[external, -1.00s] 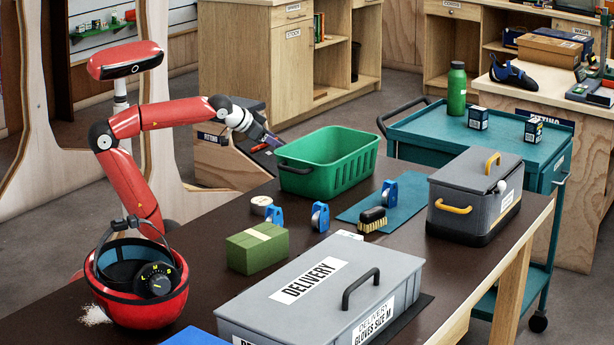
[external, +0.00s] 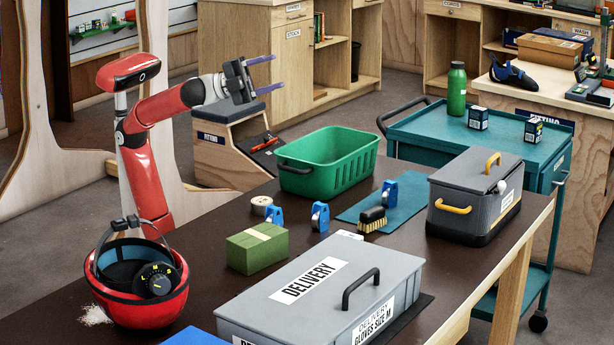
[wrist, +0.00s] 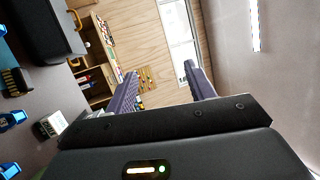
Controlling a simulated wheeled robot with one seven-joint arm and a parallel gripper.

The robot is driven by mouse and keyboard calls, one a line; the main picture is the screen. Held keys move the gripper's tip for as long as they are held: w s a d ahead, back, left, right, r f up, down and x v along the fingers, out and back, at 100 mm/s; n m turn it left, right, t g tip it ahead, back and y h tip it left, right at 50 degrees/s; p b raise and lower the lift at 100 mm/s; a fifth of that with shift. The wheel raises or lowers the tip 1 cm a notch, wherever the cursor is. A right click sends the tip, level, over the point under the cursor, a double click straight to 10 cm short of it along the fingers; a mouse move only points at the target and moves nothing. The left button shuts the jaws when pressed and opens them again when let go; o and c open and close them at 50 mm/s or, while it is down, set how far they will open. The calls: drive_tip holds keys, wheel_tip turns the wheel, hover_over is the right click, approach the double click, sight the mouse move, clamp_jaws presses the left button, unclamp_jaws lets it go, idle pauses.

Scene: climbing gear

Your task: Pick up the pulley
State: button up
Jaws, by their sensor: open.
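Two blue pieces, which look like pulleys, show at the left edge of the wrist view, an upper one (wrist: 11,120) and a lower one (wrist: 9,170). My gripper (external: 268,74) is raised well above the table at its far left side, open and empty, away from all pulleys. Its fingers (wrist: 158,72) point at the room.
A green bin (external: 335,165) stands behind the pulleys. A green block (external: 257,248), a brush (external: 373,219), a grey delivery box (external: 260,296), a grey toolbox (external: 470,190) and a red helmet (external: 140,300) surround them. A teal cart (external: 530,165) stands beyond the table.

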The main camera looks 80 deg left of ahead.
drive_tip(key=s+d+m+g+h, duration=0.5)
drive_tip(key=s+d+m+h, duration=0.35)
drive_tip(key=s+m, duration=0.3)
drive_tip(key=m+g+y+p, duration=0.1)
drive_tip(key=m+g+y, duration=0.3)
drive_tip(key=m, duration=0.8)
approach(274, 207)
drive_tip(key=w+d, duration=0.1)
drive_tip(key=d+f+b, duration=0.1)
drive_tip(key=shift+w+d+f+h, duration=0.25)
drive_tip(key=shift+w+d+f, duration=0.1)
drive_tip(key=shift+w, duration=0.05)
drive_tip(key=b+x, duration=0.1)
drive_tip(key=x, duration=0.5)
drive_tip(key=shift+w+d+r, duration=0.2)
drive_tip(key=shift+w, duration=0.1)
